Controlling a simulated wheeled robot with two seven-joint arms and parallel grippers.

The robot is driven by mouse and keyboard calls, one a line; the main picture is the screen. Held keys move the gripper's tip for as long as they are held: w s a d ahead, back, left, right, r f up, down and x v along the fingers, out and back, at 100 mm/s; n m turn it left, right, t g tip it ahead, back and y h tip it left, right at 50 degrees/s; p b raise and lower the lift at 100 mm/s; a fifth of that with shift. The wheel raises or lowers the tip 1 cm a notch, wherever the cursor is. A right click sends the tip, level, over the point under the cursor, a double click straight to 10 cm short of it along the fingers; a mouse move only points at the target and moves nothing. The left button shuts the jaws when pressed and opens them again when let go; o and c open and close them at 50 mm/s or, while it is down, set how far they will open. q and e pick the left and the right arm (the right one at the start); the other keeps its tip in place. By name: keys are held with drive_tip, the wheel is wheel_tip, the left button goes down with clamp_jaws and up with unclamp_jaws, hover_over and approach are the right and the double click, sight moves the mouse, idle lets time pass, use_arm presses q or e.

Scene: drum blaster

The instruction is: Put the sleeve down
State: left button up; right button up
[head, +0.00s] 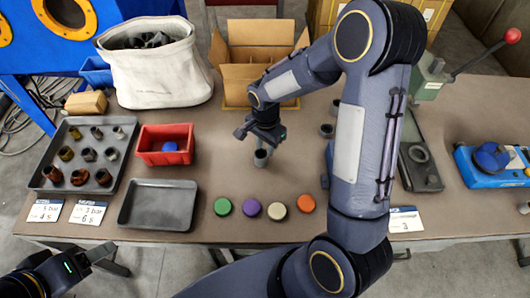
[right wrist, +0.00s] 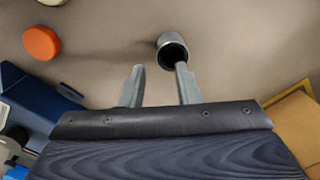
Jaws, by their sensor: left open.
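A grey hollow sleeve (head: 261,158) stands upright on the table, just in front of my right gripper (head: 262,133) in the head view. In the right wrist view the sleeve (right wrist: 172,45) shows its dark open end beyond the fingertips. My right gripper (right wrist: 159,67) has its fingers apart with nothing between them. Its right fingertip overlaps the sleeve's edge in the picture; I cannot tell whether they touch. My left gripper (head: 92,258) is open and empty in front of the table at the lower left.
Green (head: 223,206), purple (head: 251,207), cream (head: 277,211) and orange (head: 306,203) caps line the front. A tray of sleeves (head: 62,139), red bin (head: 143,157) and empty tray (head: 128,208) stand left. Two grey parts (head: 326,131) (head: 335,107) stand near my right arm.

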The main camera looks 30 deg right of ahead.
drive_tip(key=s+r+n+t+y, duration=0.15)
drive_tip(key=s+r, duration=0.25)
drive_tip(key=r, duration=0.4)
drive_tip(key=s+r+n+t+y, duration=0.1)
drive_tip(key=s+r+n, duration=0.2)
drive_tip(key=s+r, duration=0.3)
drive_tip(key=s+a+r+n+t+y, duration=0.1)
drive_tip(key=s+a+r+n+t, duration=0.1)
drive_tip(key=s+n, duration=0.5)
drive_tip(key=s+r+t, duration=0.1)
drive_tip(key=s, duration=0.2)
drive_tip(key=shift+r, duration=0.15)
